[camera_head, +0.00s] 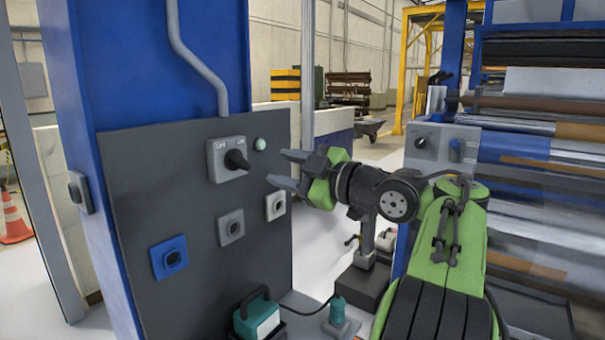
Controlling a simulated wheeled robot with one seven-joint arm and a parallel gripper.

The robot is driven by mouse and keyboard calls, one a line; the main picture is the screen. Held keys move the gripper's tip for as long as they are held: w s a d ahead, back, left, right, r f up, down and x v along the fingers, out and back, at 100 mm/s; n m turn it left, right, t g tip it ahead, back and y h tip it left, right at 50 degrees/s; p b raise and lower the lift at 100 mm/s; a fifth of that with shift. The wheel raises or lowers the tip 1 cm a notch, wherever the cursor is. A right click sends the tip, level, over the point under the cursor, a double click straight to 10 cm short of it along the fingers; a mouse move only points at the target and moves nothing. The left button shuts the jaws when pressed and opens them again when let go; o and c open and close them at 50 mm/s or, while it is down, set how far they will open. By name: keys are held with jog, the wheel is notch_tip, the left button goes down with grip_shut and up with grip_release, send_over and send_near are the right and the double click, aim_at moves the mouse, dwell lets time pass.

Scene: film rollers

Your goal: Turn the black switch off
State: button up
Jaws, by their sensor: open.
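The black switch (238,160) is a rotary knob on a grey plate (217,172) marked OFF on the left and ON on the right. The plate is fixed high on a dark grey panel (185,215). The knob's handle slants, its near end pointing down to the right; I cannot tell for sure which mark it is set to. My gripper (279,169), with grey fingers and green parts, is open and empty. It is to the right of the switch, with its fingers pointing left toward the panel, apart from the knob.
A small green light (260,144) sits right of the switch plate. Below are a blue socket (169,257), a grey socket (231,227) and a white socket (275,205). A teal box (257,318) stands at the panel's foot. A roller machine (540,180) fills the right side.

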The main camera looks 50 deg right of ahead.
jog(key=shift+s, duration=1.8)
